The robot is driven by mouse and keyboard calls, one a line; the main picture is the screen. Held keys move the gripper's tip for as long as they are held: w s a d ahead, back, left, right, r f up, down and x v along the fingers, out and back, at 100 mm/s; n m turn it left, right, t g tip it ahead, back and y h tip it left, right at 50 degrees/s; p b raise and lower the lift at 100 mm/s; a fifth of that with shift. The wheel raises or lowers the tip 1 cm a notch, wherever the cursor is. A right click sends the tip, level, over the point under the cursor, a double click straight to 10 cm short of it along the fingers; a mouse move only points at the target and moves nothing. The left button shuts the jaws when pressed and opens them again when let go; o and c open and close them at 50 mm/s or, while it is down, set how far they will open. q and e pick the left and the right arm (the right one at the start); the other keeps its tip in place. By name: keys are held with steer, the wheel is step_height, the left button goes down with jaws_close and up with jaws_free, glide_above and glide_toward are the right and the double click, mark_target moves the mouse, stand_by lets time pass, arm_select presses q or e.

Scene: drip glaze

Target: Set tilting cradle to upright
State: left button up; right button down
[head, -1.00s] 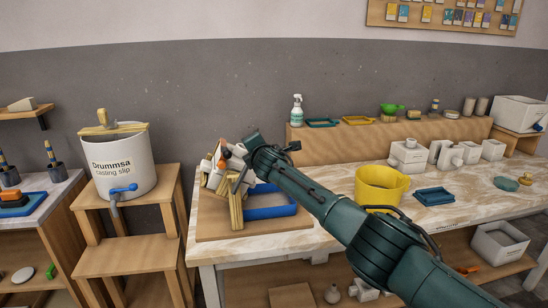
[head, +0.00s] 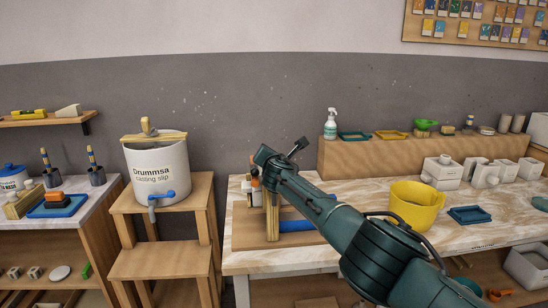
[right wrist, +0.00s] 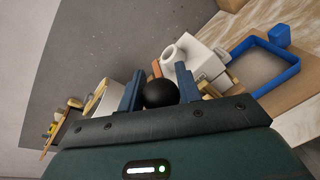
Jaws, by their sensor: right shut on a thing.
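The tilting cradle (head: 272,218) is a wooden frame on a board at the left end of the marbled table. It holds a white mould, which shows in the right wrist view (right wrist: 205,62) with a round spout. My right gripper (right wrist: 160,88) has its blue fingers shut on a black ball knob (right wrist: 160,95) beside the mould. In the head view my right wrist covers most of the mould and the gripped knob. The mould's exact tilt is hard to tell. My left gripper is in neither current view.
A blue tray (head: 297,225) lies on the board right of the cradle and shows as a frame in the wrist view. A slip bucket (head: 160,170) stands on a wooden stand at left.

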steer(key=shift+s+a+f, duration=0.1)
steer(key=shift+a+f, duration=0.1)
steer(key=shift+a, duration=0.15)
steer(key=c, duration=1.1)
jaws_free()
steer(key=shift+a, duration=0.1)
steer(key=shift+o, duration=0.5)
steer(key=shift+d, duration=0.2)
steer(key=shift+r, duration=0.1)
